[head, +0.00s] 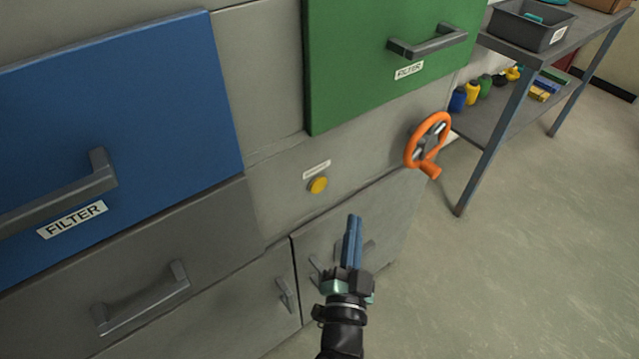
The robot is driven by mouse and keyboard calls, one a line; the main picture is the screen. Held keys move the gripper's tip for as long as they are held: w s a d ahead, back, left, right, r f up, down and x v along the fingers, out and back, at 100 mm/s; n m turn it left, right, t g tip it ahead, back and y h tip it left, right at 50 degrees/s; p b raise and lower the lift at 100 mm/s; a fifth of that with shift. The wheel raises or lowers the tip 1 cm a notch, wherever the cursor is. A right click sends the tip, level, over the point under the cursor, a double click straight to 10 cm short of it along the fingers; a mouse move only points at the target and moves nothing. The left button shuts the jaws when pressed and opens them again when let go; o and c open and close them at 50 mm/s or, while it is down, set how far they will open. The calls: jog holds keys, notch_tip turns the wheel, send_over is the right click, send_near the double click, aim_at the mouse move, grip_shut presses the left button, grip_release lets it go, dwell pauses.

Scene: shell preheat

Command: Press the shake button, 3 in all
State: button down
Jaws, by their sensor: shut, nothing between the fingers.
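A round yellow button (317,185) sits on the grey cabinet front, below a small white label (316,169) that is too small to read. My gripper (353,222) is in the lower middle of the head view, below and a little to the right of the button in the picture. Its blue fingers are together and point up and away from me. The fingers look apart from the button, and nothing shows between them.
An orange handwheel (428,143) stands out from the cabinet, right of the button. A blue FILTER panel (120,120) and a green FILTER panel (380,70) have grey handles. A metal shelf table (490,130) stands at upper right; open floor (520,260) lies at right.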

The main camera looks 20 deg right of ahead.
send_near(326, 183)
jog(key=x, duration=0.2)
jog(key=d+x, duration=0.1)
jog(key=x, duration=0.2)
jog(key=shift+s+r, duration=0.15)
jog(key=shift+s, duration=0.05)
jog(key=shift+w, duration=0.1)
dwell(1.6)
jog(key=shift+w+a, duration=0.15)
jog(key=shift+w, duration=0.15)
jog(key=shift+w+a, duration=0.2)
jog(key=shift+w, duration=0.2)
dwell(0.7)
dwell(0.3)
jog(key=shift+s+d+p, duration=0.35)
jog(key=shift+s+p, duration=0.05)
jog(key=shift+s, duration=0.4)
jog(key=s, duration=0.1)
jog(key=s+d, duration=0.1)
jog(key=s, duration=0.2)
jog(key=shift+s+d, duration=0.35)
